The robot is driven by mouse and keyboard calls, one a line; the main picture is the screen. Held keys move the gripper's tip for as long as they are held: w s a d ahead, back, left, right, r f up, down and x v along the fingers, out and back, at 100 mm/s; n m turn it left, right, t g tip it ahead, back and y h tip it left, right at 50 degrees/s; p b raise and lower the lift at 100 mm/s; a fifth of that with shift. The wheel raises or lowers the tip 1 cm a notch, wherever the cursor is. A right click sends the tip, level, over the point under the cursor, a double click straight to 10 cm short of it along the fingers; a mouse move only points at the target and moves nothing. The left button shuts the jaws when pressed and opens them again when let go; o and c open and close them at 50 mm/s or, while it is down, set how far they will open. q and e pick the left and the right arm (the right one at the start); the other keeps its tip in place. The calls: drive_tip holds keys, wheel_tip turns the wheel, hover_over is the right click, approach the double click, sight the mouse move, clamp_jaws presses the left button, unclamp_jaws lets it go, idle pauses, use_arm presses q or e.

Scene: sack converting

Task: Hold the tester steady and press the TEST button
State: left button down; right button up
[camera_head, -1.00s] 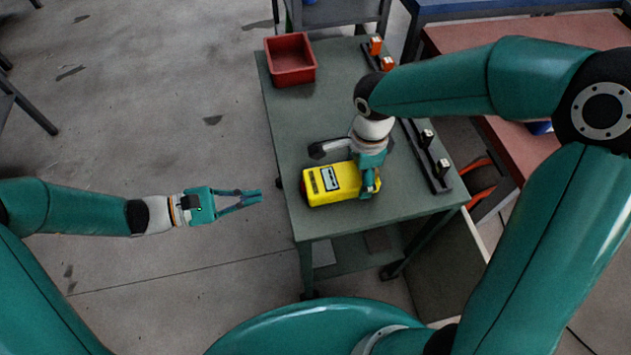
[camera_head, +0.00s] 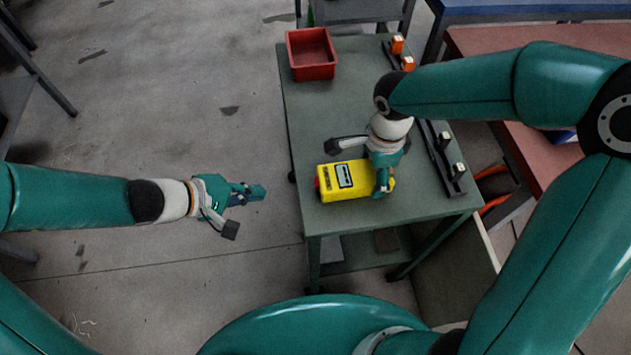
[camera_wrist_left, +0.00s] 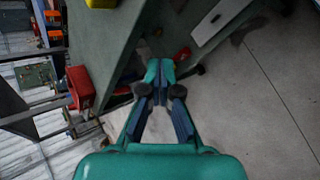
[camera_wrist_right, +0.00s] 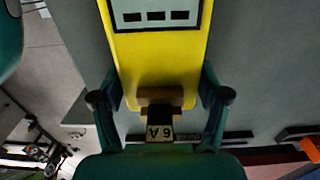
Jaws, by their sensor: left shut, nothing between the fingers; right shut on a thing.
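The yellow tester (camera_head: 350,194) lies on the green table with its display facing up and a red part (camera_head: 318,184) at its left end. My right gripper (camera_head: 384,186) is shut on the tester's right end. In the right wrist view its fingers straddle the yellow body (camera_wrist_right: 160,60), with a small dark block marked 6A (camera_wrist_right: 159,132) at the near end. My left gripper (camera_head: 257,192) is shut and empty, left of the table and clear of the tester. Its closed fingers (camera_wrist_left: 160,72) show in the left wrist view. I cannot read any TEST marking.
The table (camera_head: 310,110) carries a red bin (camera_head: 311,62) at its far left. A dark rail with small blocks (camera_head: 442,160) runs along its right side, and orange blocks (camera_head: 397,45) stand at the back. A reddish bench stands to the right. Floor left of the table is clear.

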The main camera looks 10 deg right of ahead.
sight(304, 192)
use_arm(q)
drive_tip(key=shift+d, duration=4.35)
drive_tip(key=shift+d, duration=0.15)
drive_tip(key=shift+d, duration=0.25)
drive_tip(key=shift+d, duration=0.5)
drive_tip(key=shift+a+r, duration=0.1)
drive_tip(key=shift+a, duration=0.8)
drive_tip(key=shift+a, duration=0.1)
drive_tip(key=a, duration=0.4)
drive_tip(key=shift+a, duration=0.4)
